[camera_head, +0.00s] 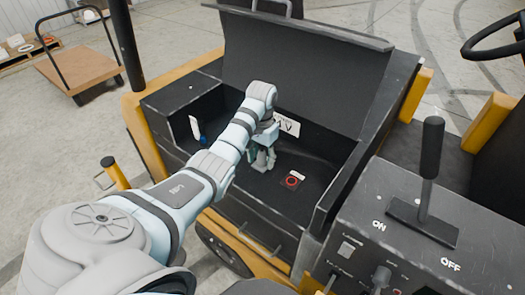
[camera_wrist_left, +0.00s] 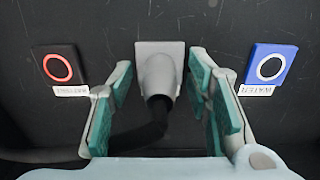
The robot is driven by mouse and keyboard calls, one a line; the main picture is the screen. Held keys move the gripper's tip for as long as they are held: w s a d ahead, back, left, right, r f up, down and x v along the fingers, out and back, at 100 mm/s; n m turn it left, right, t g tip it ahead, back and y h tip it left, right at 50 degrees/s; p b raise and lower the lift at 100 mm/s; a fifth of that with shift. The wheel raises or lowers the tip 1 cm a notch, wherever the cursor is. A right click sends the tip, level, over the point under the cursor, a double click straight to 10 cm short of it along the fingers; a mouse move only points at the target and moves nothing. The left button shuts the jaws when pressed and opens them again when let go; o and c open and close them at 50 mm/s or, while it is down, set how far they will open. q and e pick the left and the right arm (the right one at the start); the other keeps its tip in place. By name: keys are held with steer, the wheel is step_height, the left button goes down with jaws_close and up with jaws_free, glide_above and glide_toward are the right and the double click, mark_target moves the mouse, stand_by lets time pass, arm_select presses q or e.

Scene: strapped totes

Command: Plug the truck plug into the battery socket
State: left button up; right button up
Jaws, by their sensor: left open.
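My left gripper (camera_head: 263,160) reaches down into the open black compartment of the yellow truck. In the left wrist view its teal-padded fingers (camera_wrist_left: 165,110) are open, one on each side of a grey plug (camera_wrist_left: 160,76) with a black cable (camera_wrist_left: 140,138). A gap shows between the plug and the fingers. The plug's squared grey end is against the black panel; I cannot tell plug from socket there, nor how deep it sits. The gripper and arm hide the plug in the head view. My right gripper is not in view.
A red-ringed square (camera_wrist_left: 57,67) and a blue square with a white ring (camera_wrist_left: 270,66) flank the plug, each labelled. The compartment has raised walls and an upright lid (camera_head: 310,70). A lever (camera_head: 431,160) and ON/OFF console (camera_head: 400,250) stand at the right.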

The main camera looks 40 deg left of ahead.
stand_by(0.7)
arm_select(q)
jaws_close()
steer(key=shift+w+r, duration=0.1)
